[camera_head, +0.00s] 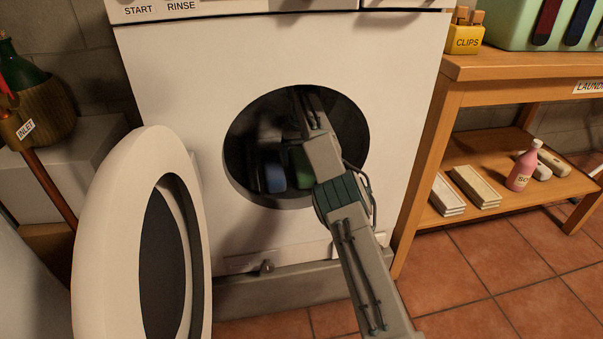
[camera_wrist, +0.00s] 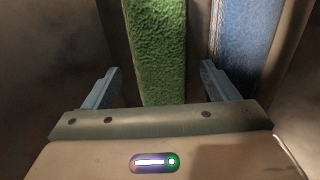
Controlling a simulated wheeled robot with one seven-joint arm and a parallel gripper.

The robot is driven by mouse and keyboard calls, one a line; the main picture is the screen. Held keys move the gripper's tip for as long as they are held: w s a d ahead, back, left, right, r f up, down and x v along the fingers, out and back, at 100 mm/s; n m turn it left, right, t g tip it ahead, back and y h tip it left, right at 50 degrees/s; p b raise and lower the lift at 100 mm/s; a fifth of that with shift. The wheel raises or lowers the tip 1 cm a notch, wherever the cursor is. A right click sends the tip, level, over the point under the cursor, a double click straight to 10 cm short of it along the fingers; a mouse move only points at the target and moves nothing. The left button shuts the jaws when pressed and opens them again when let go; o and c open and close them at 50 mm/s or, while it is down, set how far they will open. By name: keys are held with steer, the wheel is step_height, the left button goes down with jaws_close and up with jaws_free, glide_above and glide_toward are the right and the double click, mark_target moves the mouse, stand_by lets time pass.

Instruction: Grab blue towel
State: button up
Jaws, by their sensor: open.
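The blue towel (camera_head: 273,176) is inside the washer drum, left of a green towel (camera_head: 300,168) in the head view. In the wrist view the blue towel (camera_wrist: 245,38) stands upright at the right, beyond my gripper's right finger. The green towel (camera_wrist: 157,50) stands upright in front of the space between the fingers. My gripper (camera_wrist: 158,84) is open, with nothing held.
The washer (camera_head: 190,75) has its round door (camera_head: 105,215) swung open at the left. Tiled floor is clear at the lower right.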

mark_target(302, 160)
step_height(302, 160, down, 3)
steer(key=shift+f+b, duration=0.2)
steer(key=shift+b, duration=0.75)
steer(key=c, duration=1.1)
steer(key=shift+r, duration=0.1)
steer(key=shift+r, duration=0.15)
